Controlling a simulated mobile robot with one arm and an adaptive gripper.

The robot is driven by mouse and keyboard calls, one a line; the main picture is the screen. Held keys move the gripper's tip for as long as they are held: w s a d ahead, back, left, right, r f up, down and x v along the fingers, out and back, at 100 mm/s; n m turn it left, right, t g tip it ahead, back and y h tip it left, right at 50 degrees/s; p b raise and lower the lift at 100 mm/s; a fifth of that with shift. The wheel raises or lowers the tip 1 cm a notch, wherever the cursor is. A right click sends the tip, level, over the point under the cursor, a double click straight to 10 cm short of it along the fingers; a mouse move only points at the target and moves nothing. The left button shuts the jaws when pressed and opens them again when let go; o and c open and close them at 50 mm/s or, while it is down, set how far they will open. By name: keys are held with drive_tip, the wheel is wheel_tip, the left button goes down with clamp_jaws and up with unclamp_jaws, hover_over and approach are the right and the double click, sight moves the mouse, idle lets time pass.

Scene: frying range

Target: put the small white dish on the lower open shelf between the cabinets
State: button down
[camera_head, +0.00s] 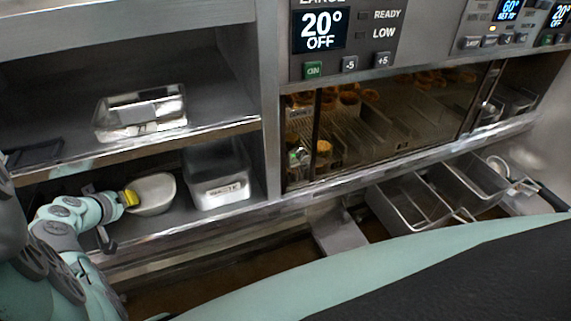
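The small white dish (153,193) is in the lower open shelf (240,205), left of a metal container with a label. I cannot tell whether its base rests on the shelf floor or is slightly above it. My gripper (130,198) reaches in from the left, with a yellow fingertip at the dish's left rim. The other finger is not clearly visible, so whether the gripper is closed on the rim or open beside it cannot be told.
The labelled metal container (217,178) stands close to the dish's right. The upper shelf (225,100) holds a shiny metal pan (140,112) and a dark flat item (34,155). A heated cabinet (385,110) with food is right of the shelves.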

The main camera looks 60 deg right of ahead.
drive_tip(key=shift+f, duration=0.15)
drive_tip(key=c, duration=1.1)
unclamp_jaws()
drive_tip(key=shift+c, duration=0.2)
drive_tip(key=shift+r, duration=0.3)
drive_tip(key=shift+a, duration=0.15)
drive_tip(key=shift+s+a+r+b, duration=0.2)
drive_tip(key=shift+a+r+b, duration=0.1)
drive_tip(key=shift+a+b, duration=0.2)
drive_tip(key=shift+b+v, duration=0.65)
drive_tip(key=shift+v, duration=0.45)
drive_tip(key=b+v, duration=0.4)
drive_tip(key=v, duration=0.4)
drive_tip(key=shift+r, duration=0.2)
drive_tip(key=shift+s, duration=0.15)
